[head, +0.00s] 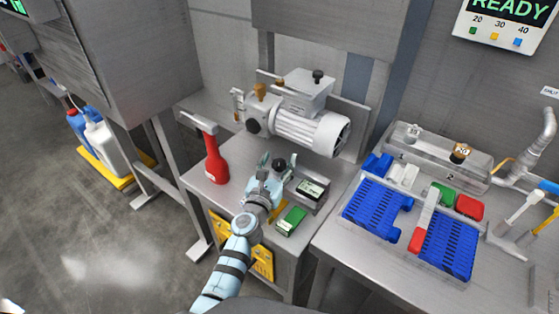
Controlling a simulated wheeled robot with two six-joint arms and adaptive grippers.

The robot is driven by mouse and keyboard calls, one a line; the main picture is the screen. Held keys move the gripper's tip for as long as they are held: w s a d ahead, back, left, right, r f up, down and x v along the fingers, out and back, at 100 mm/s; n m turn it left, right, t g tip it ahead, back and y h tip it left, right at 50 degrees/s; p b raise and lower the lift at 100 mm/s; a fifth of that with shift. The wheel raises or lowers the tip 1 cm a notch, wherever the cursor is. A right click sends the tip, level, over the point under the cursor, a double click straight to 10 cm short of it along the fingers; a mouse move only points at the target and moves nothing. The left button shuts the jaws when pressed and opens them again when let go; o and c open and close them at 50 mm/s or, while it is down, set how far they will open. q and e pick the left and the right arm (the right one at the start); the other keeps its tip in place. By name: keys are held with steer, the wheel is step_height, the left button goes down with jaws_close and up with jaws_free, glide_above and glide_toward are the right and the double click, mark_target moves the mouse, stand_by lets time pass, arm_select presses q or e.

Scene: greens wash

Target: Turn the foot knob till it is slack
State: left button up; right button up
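A white pump with a ribbed motor (312,130) stands at the back of the steel bench. My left gripper (277,164) is in front of it, low over the bench, pointing away from me. A dark round knob-like piece (279,163) shows right at its fingertips. I cannot tell whether this is the foot knob, or whether the fingers touch it. The gripper's own body and wrist hide much of that spot. A black knob (318,75) tops the pump's box, and a brown knob (260,90) stands at its left. My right gripper is not in view.
A red bottle (215,160) stands left of my gripper. A grey tray (309,190) and a green box (291,221) lie close on its right. Blue racks (378,206) fill the right bench. A display (508,20) reads READY.

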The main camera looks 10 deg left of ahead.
arm_select(q)
steer(key=shift+d, duration=0.2)
steer(key=c, duration=1.1)
steer(key=shift+a+m+h+p, duration=0.1)
steer(key=shift+m+h+p, duration=0.25)
steer(key=shift+m+h, duration=0.55)
steer(key=shift+c, duration=0.2)
steer(key=m+g+h, duration=0.1)
steer(key=h, duration=0.2)
steer(key=shift+w+f+m+b, duration=0.1)
steer(key=shift+f+m+b, duration=0.05)
steer(key=shift+m+b, duration=0.2)
steer(key=shift+h, duration=0.5)
steer(key=o, duration=1.2)
